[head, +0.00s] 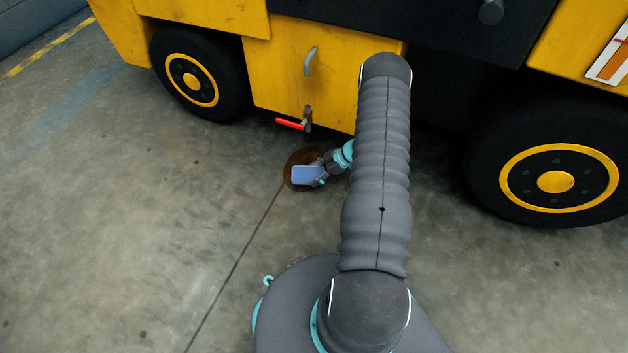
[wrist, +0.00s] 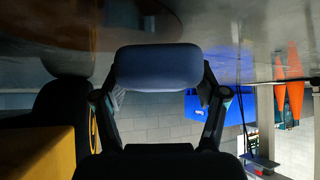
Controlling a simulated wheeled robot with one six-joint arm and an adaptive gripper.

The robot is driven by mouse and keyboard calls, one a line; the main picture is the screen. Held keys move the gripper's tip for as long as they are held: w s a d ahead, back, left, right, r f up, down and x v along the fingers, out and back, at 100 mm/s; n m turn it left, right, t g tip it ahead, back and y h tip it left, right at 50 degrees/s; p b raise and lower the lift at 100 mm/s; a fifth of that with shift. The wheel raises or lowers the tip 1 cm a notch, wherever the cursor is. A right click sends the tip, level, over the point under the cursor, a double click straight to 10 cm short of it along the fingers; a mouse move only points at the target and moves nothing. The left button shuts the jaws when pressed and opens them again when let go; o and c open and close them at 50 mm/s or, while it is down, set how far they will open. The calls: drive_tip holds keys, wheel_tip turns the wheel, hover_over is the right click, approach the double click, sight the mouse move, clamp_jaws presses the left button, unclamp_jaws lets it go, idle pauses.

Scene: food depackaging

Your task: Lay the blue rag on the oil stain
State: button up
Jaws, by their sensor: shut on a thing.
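The blue rag (head: 307,175) is a small folded pad. It hangs over the brown oil stain (head: 301,157) on the concrete floor, beneath the yellow machine's side. My gripper (head: 321,172) is shut on the rag, reaching in from the right. In the wrist view, which looks upside down, the rag (wrist: 158,68) sits between both fingers. The dark stain (wrist: 90,25) shows at the top of that view, apparently close to the rag. I cannot tell whether the rag touches the floor. The rag hides part of the stain.
The yellow machine (head: 280,75) stands behind, with a red-handled valve (head: 291,124) above the stain. A left wheel (head: 194,82) and a right wheel (head: 555,182) flank the spot. Floor to the left is clear. Orange cones (wrist: 294,75) show in the wrist view.

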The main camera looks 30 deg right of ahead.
drive_tip(key=shift+f, duration=2.05)
drive_tip(key=shift+f+b, duration=0.2)
drive_tip(key=shift+b, duration=0.3)
drive_tip(key=o, duration=1.2)
drive_tip(key=shift+r, duration=0.1)
drive_tip(key=shift+o, duration=0.2)
